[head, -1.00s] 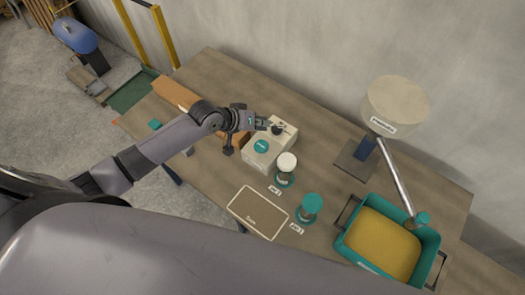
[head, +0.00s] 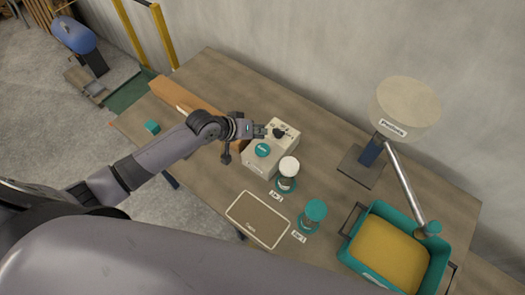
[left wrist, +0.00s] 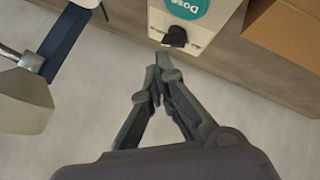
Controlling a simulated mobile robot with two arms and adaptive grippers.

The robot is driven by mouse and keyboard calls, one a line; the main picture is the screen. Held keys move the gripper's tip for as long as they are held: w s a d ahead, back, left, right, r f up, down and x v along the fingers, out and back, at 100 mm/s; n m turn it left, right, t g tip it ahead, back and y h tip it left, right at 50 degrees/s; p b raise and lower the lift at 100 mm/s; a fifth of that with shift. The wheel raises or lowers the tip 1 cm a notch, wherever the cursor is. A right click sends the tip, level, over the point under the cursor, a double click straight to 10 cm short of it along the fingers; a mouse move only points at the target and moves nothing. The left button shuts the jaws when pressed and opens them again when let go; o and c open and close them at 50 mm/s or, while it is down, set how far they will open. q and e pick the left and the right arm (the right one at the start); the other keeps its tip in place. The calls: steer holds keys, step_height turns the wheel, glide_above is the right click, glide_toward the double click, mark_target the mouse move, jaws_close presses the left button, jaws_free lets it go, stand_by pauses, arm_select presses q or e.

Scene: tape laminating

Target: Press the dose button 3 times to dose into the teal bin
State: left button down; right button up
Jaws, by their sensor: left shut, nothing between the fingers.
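A white box (head: 258,168) stands on the table with a round teal dose button (head: 263,150) on top and a black knob (head: 279,133) behind it. The left wrist view shows the button (left wrist: 187,7) marked "Dose" at the top edge, partly cut off, with the knob (left wrist: 176,37) below it. My left gripper (head: 261,131) is shut and empty near the back left of the box, close to the knob. Its fingertips (left wrist: 157,76) show just below the knob in the wrist view; contact cannot be told. The teal bin (head: 353,256) holds yellow material. My right gripper is not in view.
A hopper (head: 405,105) on a stand has a slanted tube (head: 405,182) ending over the bin. A bordered mat (head: 257,219) lies in front. A brown box (head: 185,97) lies behind my left arm.

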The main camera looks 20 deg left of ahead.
arm_select(q)
steer(key=b, duration=0.2)
glide_above(260, 147)
steer(key=f, duration=0.4)
steer(key=shift+d, duration=0.2)
steer(key=shift+f, duration=0.3)
steer(key=shift+s+a+f, duration=0.1)
steer(key=shift+a, duration=0.05)
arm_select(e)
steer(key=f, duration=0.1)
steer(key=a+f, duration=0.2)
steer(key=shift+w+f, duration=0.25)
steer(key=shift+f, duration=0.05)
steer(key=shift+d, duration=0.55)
arm_select(q)
steer(key=shift+f+b, duration=0.2)
steer(key=shift+b, duration=0.1)
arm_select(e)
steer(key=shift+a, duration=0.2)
arm_select(q)
steer(key=shift+f, duration=0.25)
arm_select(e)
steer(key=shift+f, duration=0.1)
